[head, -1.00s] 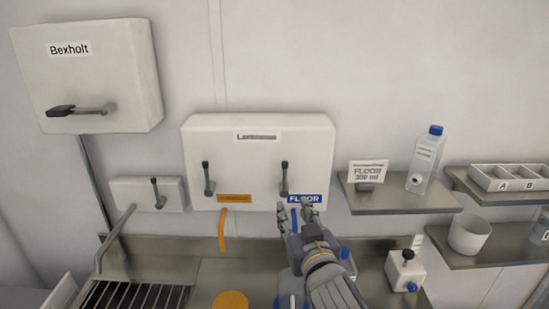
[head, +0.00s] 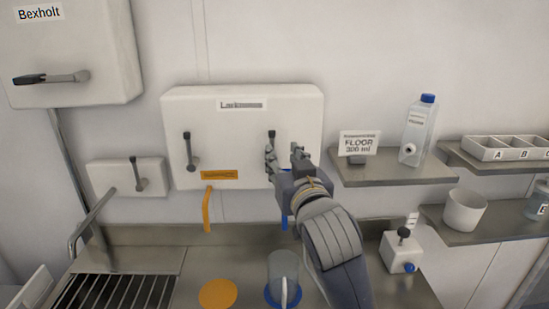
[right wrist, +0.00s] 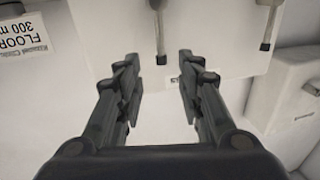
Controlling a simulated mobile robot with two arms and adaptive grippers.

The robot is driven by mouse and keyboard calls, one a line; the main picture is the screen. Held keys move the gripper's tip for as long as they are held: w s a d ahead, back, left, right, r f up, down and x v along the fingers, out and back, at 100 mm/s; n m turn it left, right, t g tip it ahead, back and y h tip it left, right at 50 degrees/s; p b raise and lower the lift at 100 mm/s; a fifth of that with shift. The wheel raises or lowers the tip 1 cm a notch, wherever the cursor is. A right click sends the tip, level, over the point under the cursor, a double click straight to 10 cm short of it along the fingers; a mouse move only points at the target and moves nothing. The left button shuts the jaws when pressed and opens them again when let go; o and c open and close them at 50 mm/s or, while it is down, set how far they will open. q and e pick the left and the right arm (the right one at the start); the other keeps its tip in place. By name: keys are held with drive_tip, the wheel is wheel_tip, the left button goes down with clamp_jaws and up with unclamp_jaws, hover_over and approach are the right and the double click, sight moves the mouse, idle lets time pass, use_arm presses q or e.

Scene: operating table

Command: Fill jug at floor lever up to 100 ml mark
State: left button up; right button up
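The white dispenser box (head: 225,112) on the wall has two dark levers. The right, floor-side lever (head: 271,135) shows only its upper end; my right gripper (head: 284,157) hides the rest and its blue label. In the right wrist view, this lever (right wrist: 160,45) hangs centred ahead between my two open, empty fingers (right wrist: 160,75), with no contact visible. The clear jug (head: 284,266) stands upright on a blue round mat (head: 269,296) below a blue spout (head: 284,222). Its fill level and marks cannot be made out. My left gripper is not in view.
The other lever (head: 187,150) has an orange label, an orange spout (head: 207,210) and an orange mat (head: 218,294) below. A shelf (head: 400,175) at right bears a "FLOOR 300 ml" sign (head: 359,144) and a blue-capped bottle (head: 416,132). A sink grate (head: 115,292) lies left.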

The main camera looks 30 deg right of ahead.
sight(273, 141)
drive_tip(key=b+x, duration=0.1)
drive_tip(key=x, duration=0.6)
drive_tip(key=shift+f, duration=0.1)
drive_tip(key=shift+w+d, duration=0.1)
drive_tip(key=shift+w, duration=0.55)
drive_tip(key=shift+c, duration=0.4)
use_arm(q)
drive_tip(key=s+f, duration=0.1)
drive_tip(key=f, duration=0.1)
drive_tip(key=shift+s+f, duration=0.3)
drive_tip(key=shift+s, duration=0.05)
use_arm(e)
clamp_jaws()
